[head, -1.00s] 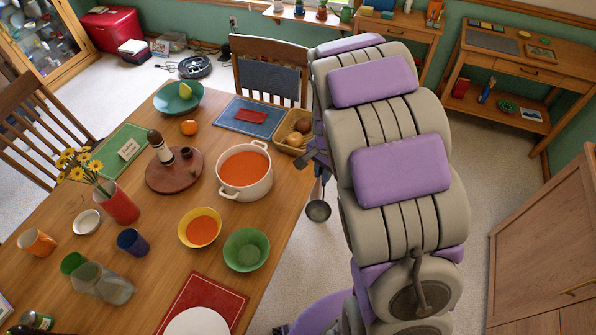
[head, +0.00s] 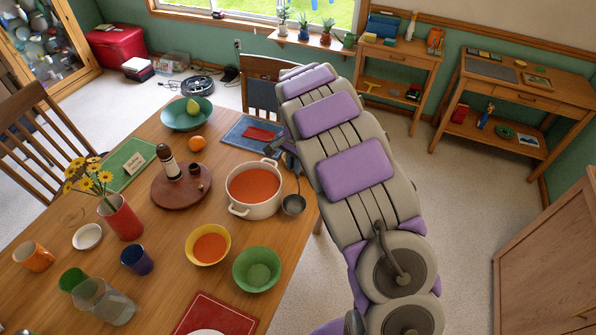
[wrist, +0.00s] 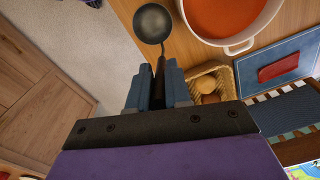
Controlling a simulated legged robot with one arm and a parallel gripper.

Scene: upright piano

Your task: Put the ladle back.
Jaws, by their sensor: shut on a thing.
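My gripper (wrist: 158,92) is shut on the dark handle of the ladle (wrist: 152,23). The ladle's round metal bowl hangs away from the fingers, beside the white pot (wrist: 238,46) in the wrist view. In the head view the ladle (head: 294,204) shows just right of the pot (head: 254,208), outside its rim and over the table's right side. The pot stands on the wooden table and holds orange-red soup. My gripper (head: 280,146) is partly hidden by my arm in the head view.
Behind the pot lie a blue mat (head: 242,134) with a red cloth and, in the wrist view, a basket (wrist: 214,88) with round brown items. A yellow bowl (head: 201,258) and a green bowl (head: 244,279) stand in front. A wooden turntable (head: 168,192) is at left.

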